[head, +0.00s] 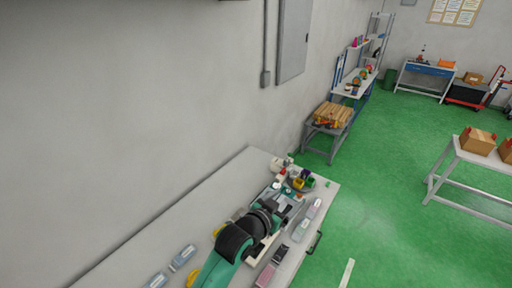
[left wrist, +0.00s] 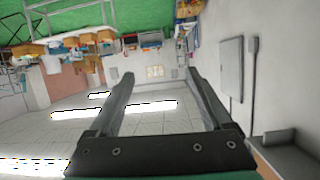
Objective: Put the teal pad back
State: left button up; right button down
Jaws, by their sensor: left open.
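My left arm reaches over the grey table from the bottom of the head view, and its gripper (head: 284,203) is near the far end of the table. In the left wrist view the gripper (left wrist: 158,76) is open, with nothing between its two dark fingers. I cannot make out the teal pad for certain. Small coloured items, some greenish, lie around a round dish (head: 301,184) just beyond the gripper, too small to tell apart. My right gripper is not in view.
The table (head: 180,227) runs along the grey wall. Pale and pink boxes (head: 300,230) lie along its right edge, and clear packs (head: 183,257) lie left of my arm. A shelf (head: 360,80) and a bench with cardboard boxes (head: 478,140) stand farther off on the green floor.

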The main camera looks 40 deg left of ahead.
pick_arm(q)
jog(key=s+d+r+t, duration=0.1)
jog(key=d+r+t, duration=0.15)
jog(key=r, duration=0.85)
jog(key=s+d+r+t, duration=0.1)
jog(key=r+t, duration=0.2)
jog(key=r, duration=0.8)
jog(key=s+d+r+t+h, duration=0.1)
jog(key=s+r+t, duration=0.3)
jog(key=s+r, duration=0.5)
jog(key=s+d+r+m+t+h, duration=0.1)
jog(key=s+d+r+t+h, duration=0.1)
jog(key=s+r, duration=0.7)
notch_tip(320, 180, up, 5)
jog(key=shift+s+d+f+t, duration=0.1)
jog(key=shift+s+d+t, duration=0.1)
jog(key=shift+t, duration=0.65)
